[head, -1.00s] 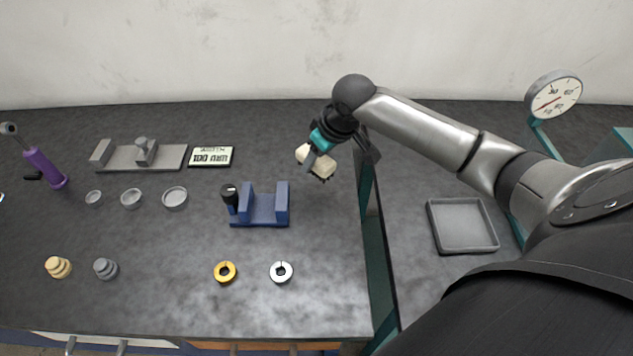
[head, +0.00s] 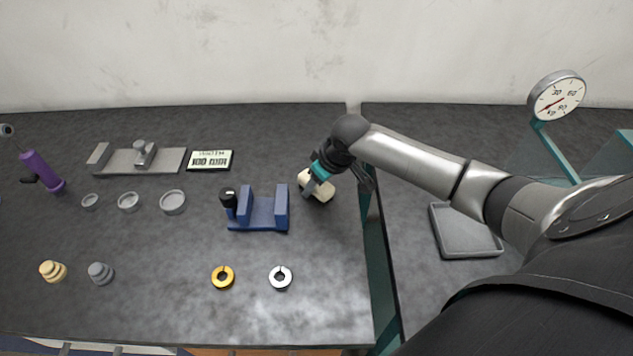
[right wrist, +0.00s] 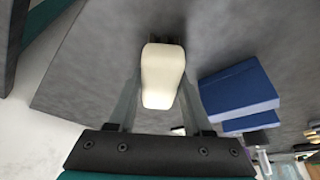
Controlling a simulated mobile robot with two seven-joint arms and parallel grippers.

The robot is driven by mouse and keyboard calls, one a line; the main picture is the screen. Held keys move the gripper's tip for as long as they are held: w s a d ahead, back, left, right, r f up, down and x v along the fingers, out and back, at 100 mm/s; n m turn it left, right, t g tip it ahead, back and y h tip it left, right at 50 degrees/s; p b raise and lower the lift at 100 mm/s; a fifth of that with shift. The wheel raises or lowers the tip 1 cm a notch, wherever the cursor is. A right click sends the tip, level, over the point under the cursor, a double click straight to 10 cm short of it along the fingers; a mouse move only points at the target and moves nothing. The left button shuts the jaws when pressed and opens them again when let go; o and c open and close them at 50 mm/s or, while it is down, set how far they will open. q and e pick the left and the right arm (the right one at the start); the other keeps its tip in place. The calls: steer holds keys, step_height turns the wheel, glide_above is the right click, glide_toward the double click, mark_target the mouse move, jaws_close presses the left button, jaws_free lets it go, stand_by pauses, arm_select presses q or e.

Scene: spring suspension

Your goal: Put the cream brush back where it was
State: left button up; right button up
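The cream brush (head: 318,190) is right of the blue stand on the dark table. My right gripper (head: 318,174) is shut on it, and the arm reaches in from the right. In the right wrist view the cream brush (right wrist: 162,75) sits between the two fingers of the gripper (right wrist: 160,95), with dark bristles just showing at its far end. The brush is at or just above the table top; I cannot tell whether it touches. My left gripper is not in view.
The blue stand (head: 263,213) is close to the left of the brush; it also shows in the right wrist view (right wrist: 238,92). A gold ring (head: 223,278) and a white ring (head: 281,278) lie in front. A grey tray (head: 436,232) is right of the gap between tables.

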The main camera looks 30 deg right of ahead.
steer(key=o, duration=0.4)
steer(key=shift+r, duration=0.25)
steer(key=p+v, duration=0.2)
steer(key=v, duration=0.9)
steer(key=shift+s+d+r+p, duration=0.1)
steer(key=shift+s+r+p, duration=0.1)
steer(key=shift+r+p, duration=0.2)
